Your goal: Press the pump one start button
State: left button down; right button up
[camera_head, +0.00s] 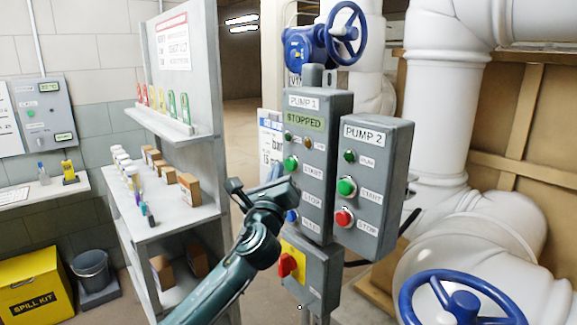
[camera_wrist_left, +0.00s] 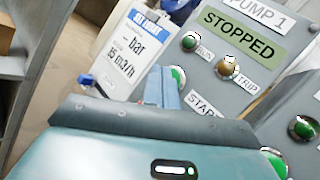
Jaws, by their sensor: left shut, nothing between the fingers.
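The grey pump 1 box (camera_head: 317,104) reads STOPPED on its display (camera_head: 302,123). Its green start button (camera_head: 291,163) sits left of the START label. In the left wrist view the button (camera_wrist_left: 178,75) shows just beyond the fingertips, partly covered by them. My left gripper (camera_head: 275,173) is shut and empty, with its blue-grey fingers (camera_wrist_left: 165,84) pointing at the button's left side. I cannot tell whether they touch it. The gripper's dark body covers the area left of the lower part of the box. My right gripper is not in view.
The pump 2 box (camera_head: 393,139) stands close on the right with its own green (camera_head: 347,187) and red (camera_head: 344,218) buttons. A blue button (camera_head: 292,216) and a red rotary switch (camera_head: 287,265) lie below. A shelf unit (camera_head: 184,226) stands left; white pipes (camera_head: 437,100) stand right.

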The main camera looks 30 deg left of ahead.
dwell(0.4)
pick_arm(q)
jog(key=shift+w+d, duration=0.2)
jog(key=shift+w, duration=0.2)
jog(key=shift+w, duration=0.1)
dwell(0.3)
jog(key=shift+w+d, duration=0.15)
jog(key=shift+w, duration=0.15)
dwell(0.4)
jog(key=shift+s+a+p, duration=0.35)
jog(key=shift+s+p, duration=0.15)
jog(key=shift+s, duration=0.3)
